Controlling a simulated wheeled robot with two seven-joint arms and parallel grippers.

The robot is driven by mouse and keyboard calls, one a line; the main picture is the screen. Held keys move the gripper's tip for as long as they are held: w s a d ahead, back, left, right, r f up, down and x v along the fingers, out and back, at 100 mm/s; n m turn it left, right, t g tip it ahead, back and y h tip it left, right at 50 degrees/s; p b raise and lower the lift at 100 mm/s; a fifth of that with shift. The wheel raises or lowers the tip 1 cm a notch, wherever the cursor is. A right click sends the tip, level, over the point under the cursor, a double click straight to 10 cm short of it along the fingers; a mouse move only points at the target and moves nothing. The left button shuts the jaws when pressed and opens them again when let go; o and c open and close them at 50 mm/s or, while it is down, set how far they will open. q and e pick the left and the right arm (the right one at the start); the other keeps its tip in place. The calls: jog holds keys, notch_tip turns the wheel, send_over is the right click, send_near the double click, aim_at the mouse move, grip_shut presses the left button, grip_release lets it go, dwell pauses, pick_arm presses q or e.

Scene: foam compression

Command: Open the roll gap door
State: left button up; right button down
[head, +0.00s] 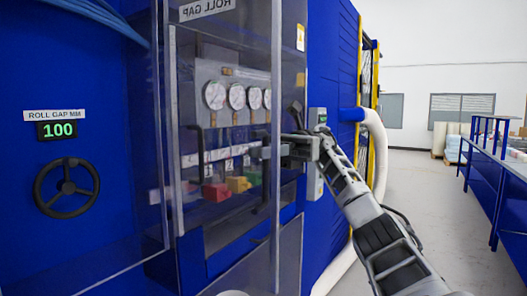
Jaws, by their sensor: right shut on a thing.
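The roll gap door is a clear panel (225,50) with a grey upright edge, in front of a recess in the blue machine. A "ROLL GAP" label is at its top. My right gripper (268,152) reaches in from the right and is shut at the door's grey upright edge, on what looks like the door handle. I cannot tell how far the door stands open. Behind the clear panel are several round gauges (237,97) and red, yellow and green blocks (238,185). My left gripper is not in view.
Left of the door are a display (57,130) reading 100 under "ROLL GAP MM" and a black handwheel (67,188). A white hose (378,150) runs down right of the machine. A blue bench (497,165) stands far right. The floor between is clear.

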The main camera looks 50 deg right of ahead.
aim_at(267, 106)
jog(key=c, duration=1.5)
grip_release()
jog(key=shift+c, duration=0.2)
